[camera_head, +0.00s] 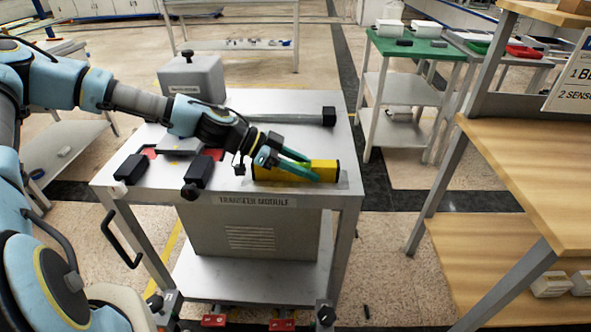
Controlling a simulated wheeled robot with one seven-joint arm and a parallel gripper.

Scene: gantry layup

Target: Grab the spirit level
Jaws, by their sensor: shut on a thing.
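The spirit level (326,166) is a yellow bar with dark ends. It lies near the front right of the grey transfer module table (245,107). My gripper (312,168), with green fingers, reaches it from the left and is shut on it. The fingers cover part of its top and middle. I cannot tell whether the level is lifted off the tabletop.
A grey box (197,78) stands at the table's back left. A grey bar with a black end (328,117) lies behind the level. Black clamps (199,171) sit left of it. A wooden shelf unit (535,165) stands to the right, with floor between.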

